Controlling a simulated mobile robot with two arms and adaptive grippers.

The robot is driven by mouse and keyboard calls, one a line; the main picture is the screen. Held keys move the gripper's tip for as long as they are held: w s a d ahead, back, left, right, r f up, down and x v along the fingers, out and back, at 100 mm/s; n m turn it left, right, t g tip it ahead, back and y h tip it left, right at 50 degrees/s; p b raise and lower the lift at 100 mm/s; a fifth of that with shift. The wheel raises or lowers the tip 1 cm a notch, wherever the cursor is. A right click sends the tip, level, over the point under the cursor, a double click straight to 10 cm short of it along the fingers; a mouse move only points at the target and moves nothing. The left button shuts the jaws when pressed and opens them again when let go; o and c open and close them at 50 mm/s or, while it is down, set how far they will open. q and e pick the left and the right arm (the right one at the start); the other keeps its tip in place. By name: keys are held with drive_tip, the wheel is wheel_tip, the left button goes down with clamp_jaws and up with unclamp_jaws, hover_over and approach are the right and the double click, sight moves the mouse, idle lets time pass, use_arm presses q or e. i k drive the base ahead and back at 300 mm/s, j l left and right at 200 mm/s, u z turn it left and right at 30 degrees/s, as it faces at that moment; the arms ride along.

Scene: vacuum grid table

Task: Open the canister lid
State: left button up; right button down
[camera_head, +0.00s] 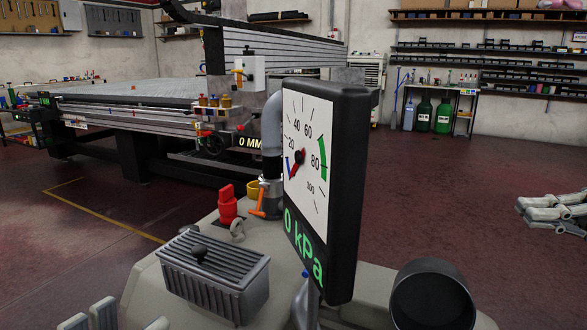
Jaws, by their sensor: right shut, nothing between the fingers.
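Which part is the canister is not certain from this view. My right gripper (527,209) is at the right edge, over the floor, shut and empty, well apart from both.
A large black gauge (346,190) reading 0 kPa stands upright in the middle and hides what is behind it. A red fitting (227,205), an orange-handled valve (262,203) and a grey pipe (272,130) stand behind the box. A grid table (130,95) is farther back.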

sight(428, 292)
drive_tip(key=k+j, duration=0.8)
drive_tip(key=j, duration=0.1)
